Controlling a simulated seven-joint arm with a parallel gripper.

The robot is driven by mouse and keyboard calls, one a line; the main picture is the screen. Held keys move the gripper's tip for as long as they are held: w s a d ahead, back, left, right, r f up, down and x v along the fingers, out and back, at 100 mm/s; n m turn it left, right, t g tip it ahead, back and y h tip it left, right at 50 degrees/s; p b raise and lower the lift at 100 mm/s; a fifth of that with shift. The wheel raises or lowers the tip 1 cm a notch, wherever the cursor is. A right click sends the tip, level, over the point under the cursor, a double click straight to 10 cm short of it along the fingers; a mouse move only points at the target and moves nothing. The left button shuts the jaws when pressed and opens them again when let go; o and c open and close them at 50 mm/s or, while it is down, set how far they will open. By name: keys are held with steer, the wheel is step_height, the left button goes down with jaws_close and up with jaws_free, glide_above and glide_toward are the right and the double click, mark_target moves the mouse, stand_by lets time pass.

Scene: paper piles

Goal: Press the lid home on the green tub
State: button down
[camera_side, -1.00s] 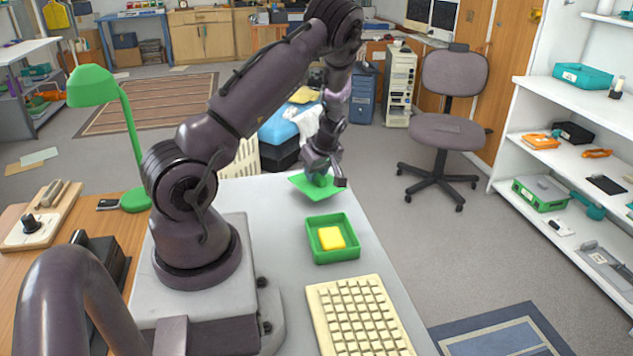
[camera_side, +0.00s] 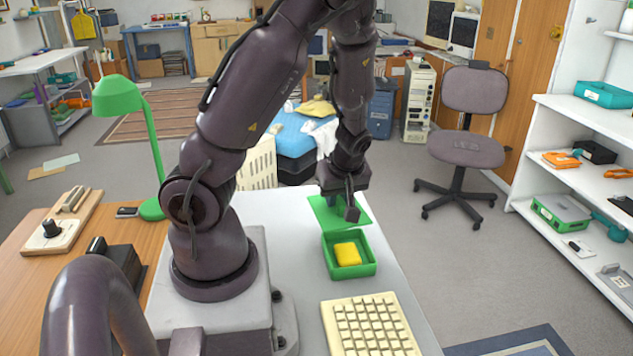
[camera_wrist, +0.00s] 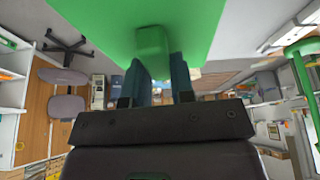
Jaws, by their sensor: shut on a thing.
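The green tub (camera_side: 352,273) stands open on the pale table, with a yellow block (camera_side: 347,254) inside it. My gripper (camera_side: 344,208) is shut on the flat green lid (camera_side: 325,214). The lid is at the tub's far side in the side view, not over its opening; its exact height above the table is hard to tell. In the wrist view the lid (camera_wrist: 90,22) fills the top, and its small green knob (camera_wrist: 153,42) sits between the two fingers (camera_wrist: 160,68). The gripper hides part of the lid in the side view.
A cream keyboard (camera_side: 370,325) lies in front of the tub. A green lamp (camera_side: 118,97) and a board with a black knob (camera_side: 50,228) are on the left. The table beside the tub is clear. A chair (camera_side: 466,148) stands beyond the table.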

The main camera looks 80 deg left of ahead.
steer(key=shift+w+d+f+m+t, duration=0.15)
steer(key=shift+w+d+f+m, duration=0.15)
steer(key=shift+w+d, duration=0.2)
steer(key=shift+w+d+f+m+t, duration=0.15)
steer(key=shift+w+d+m, duration=0.25)
steer(key=shift+d, duration=0.15)
steer(key=shift+w+d+f, duration=0.1)
steer(key=shift+f, duration=3.05)
steer(key=shift+f, duration=0.2)
steer(key=shift+c, duration=2.1)
jaws_free()
steer(key=shift+r, duration=3.55)
